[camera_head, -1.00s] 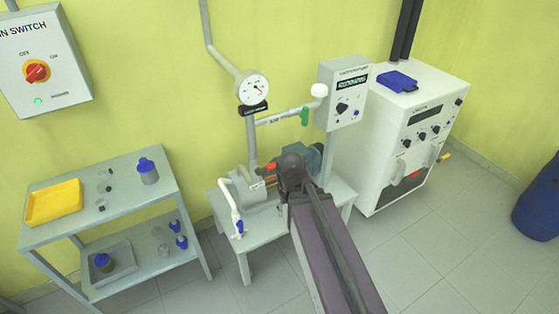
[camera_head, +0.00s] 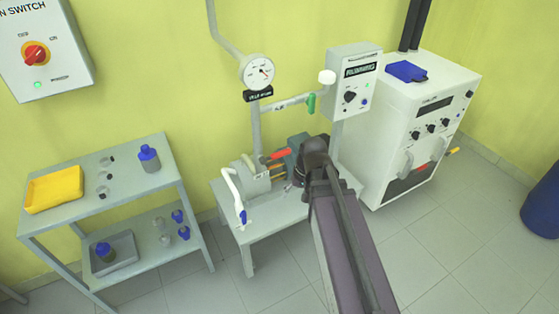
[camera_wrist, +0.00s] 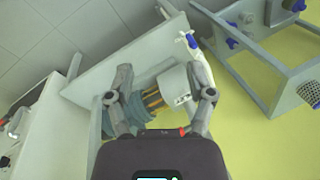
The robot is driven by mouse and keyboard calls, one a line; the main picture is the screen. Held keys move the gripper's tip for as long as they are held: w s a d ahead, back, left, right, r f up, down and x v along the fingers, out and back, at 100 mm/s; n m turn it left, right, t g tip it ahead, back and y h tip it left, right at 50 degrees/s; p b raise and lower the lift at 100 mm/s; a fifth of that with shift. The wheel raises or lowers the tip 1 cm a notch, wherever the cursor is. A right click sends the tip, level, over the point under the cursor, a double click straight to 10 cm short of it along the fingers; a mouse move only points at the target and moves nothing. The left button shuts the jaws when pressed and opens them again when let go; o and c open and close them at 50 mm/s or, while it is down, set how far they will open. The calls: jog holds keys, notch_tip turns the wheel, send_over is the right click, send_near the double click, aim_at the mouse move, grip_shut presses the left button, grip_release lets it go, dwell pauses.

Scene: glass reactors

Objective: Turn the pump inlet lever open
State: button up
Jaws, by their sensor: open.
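A red lever (camera_head: 280,154) sticks out to the right from the vertical grey pipe just above the pump (camera_head: 256,183); it appears to be the pump inlet lever. It lies roughly horizontal. In the wrist view a small red piece (camera_wrist: 181,131) shows at the edge of my gripper's body, mostly hidden. My gripper is open and empty, its two fingers (camera_wrist: 160,97) spread apart over the pump and its orange-striped part. In the head view the dark end of my arm is to the right of the red lever, apart from its tip; the fingers are mostly hidden there.
The pump stands on a grey table (camera_head: 262,236). A white outlet pipe with a blue handle (camera_head: 242,217) is on its left. A gauge (camera_head: 258,70), green lever (camera_head: 311,103) and control box (camera_head: 352,85) are above. A shelf cart (camera_head: 120,198) and white cabinet (camera_head: 425,120) flank it.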

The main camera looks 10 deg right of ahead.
jog(key=w+f+m+t+y+b, duration=0.1)
jog(key=w+f+m+y+b, duration=0.1)
jog(key=w+f+y+b, duration=0.25)
jog(key=m+t+y+b, duration=0.4)
jog(key=t+y+b, duration=0.25)
jog(key=b, duration=0.65)
send_near(285, 155)
jog(key=d, duration=0.2)
jog(key=shift+s+d+y, duration=0.1)
jog(key=shift+s+y, duration=0.3)
jog(key=b+x, duration=0.1)
jog(key=x, duration=1.3)
jog(key=shift+s+b, duration=0.15)
jog(key=shift+b, duration=0.25)
